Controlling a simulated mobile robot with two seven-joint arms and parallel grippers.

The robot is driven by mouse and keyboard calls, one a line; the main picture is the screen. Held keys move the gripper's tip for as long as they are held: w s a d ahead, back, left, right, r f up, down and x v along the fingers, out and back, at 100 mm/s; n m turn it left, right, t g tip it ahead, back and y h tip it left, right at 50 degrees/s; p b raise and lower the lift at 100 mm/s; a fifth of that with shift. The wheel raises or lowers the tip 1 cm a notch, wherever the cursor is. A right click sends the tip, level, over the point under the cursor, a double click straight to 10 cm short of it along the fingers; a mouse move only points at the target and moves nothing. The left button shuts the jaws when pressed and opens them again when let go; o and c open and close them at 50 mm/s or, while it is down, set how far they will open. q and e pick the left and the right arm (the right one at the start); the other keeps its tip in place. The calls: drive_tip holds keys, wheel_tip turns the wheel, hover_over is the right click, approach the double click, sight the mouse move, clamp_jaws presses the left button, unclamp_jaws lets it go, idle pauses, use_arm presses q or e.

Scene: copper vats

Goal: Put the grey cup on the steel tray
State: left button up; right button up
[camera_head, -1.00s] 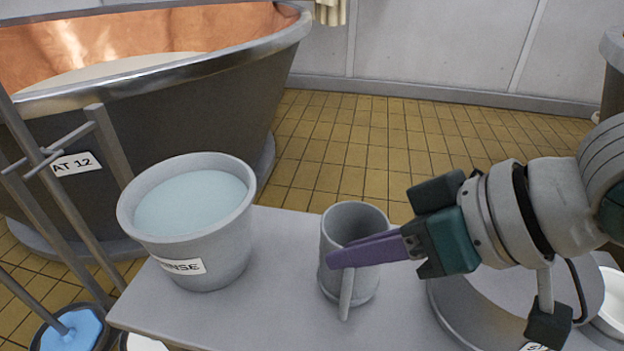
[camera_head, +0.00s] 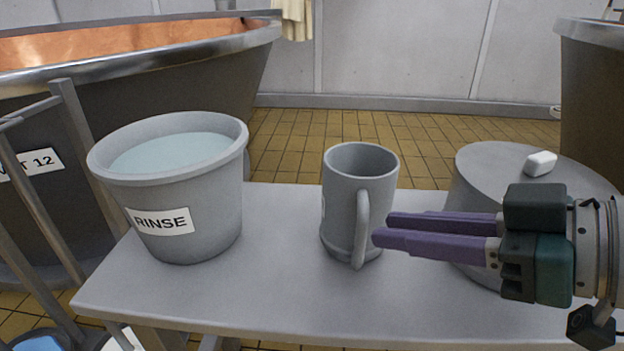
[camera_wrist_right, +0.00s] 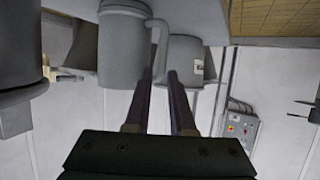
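The grey cup (camera_head: 345,205) stands upright on the grey table, right of the rinse bucket, its handle (camera_head: 361,230) turned towards me and slightly right. My right gripper (camera_head: 382,228) comes in from the right, its purple fingertips just right of the handle. In the right wrist view the fingers (camera_wrist_right: 161,76) are parted with a gap between them and hold nothing; the cup (camera_wrist_right: 122,45) and its handle show just beyond the tips. Whether a finger touches the handle I cannot tell. My left gripper is not in view. I see no steel tray that I can identify.
The rinse bucket (camera_head: 190,215), full of pale liquid, stands left of the cup. A round grey container (camera_head: 485,165) with a white block (camera_head: 540,163) on top is behind my right gripper. The table (camera_head: 275,290) is bare at the front. Large vats stand behind.

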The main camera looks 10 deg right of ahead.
sight(367, 229)
drive_tip(key=b+x, duration=0.3)
drive_tip(key=x, duration=0.2)
drive_tip(key=shift+s+f, duration=0.15)
drive_tip(key=shift+a, duration=0.15)
clamp_jaws()
idle(1.0)
